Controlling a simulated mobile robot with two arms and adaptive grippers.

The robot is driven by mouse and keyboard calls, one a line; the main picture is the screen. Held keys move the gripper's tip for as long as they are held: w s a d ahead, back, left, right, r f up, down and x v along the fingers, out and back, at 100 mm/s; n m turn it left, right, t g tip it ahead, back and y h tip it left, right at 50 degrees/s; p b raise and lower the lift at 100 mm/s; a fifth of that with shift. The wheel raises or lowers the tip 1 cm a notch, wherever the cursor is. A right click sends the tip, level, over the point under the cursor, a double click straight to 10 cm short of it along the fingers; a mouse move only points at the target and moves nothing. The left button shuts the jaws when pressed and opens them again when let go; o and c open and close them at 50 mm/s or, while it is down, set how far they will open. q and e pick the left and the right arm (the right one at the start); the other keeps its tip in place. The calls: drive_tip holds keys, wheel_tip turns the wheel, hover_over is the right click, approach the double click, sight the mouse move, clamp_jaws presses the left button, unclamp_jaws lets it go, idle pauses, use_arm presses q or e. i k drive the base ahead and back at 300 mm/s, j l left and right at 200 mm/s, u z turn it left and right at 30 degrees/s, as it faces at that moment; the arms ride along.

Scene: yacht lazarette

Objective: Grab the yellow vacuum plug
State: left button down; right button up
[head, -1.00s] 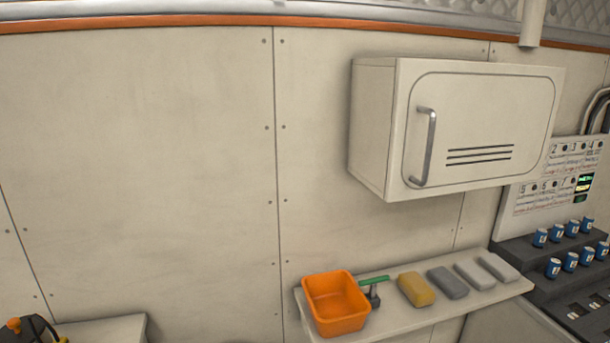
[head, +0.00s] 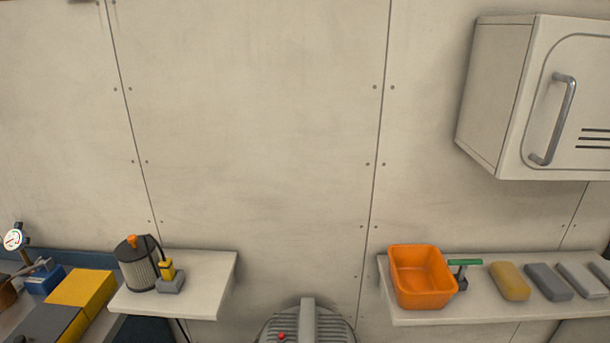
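A small yellow plug (head: 167,268) with a dark cable stands in a grey block (head: 171,284) on the left wall shelf (head: 207,283). It is right beside a dark cylinder with a pale ribbed side (head: 138,266) and an orange knob on top. The cable loops from the plug over toward the cylinder's top. Neither of my grippers shows in the head view.
A grey ribbed machine (head: 306,325) with a red button is at the bottom centre. The right shelf (head: 457,304) holds an orange bin (head: 422,277), a green-handled tool (head: 463,265) and several blocks. A wall cabinet (head: 540,100) hangs above. Yellow boxes (head: 84,290) and a dial gauge (head: 15,240) are at far left.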

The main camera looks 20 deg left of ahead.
sight(168, 272)
drive_tip(key=u, duration=1.4)
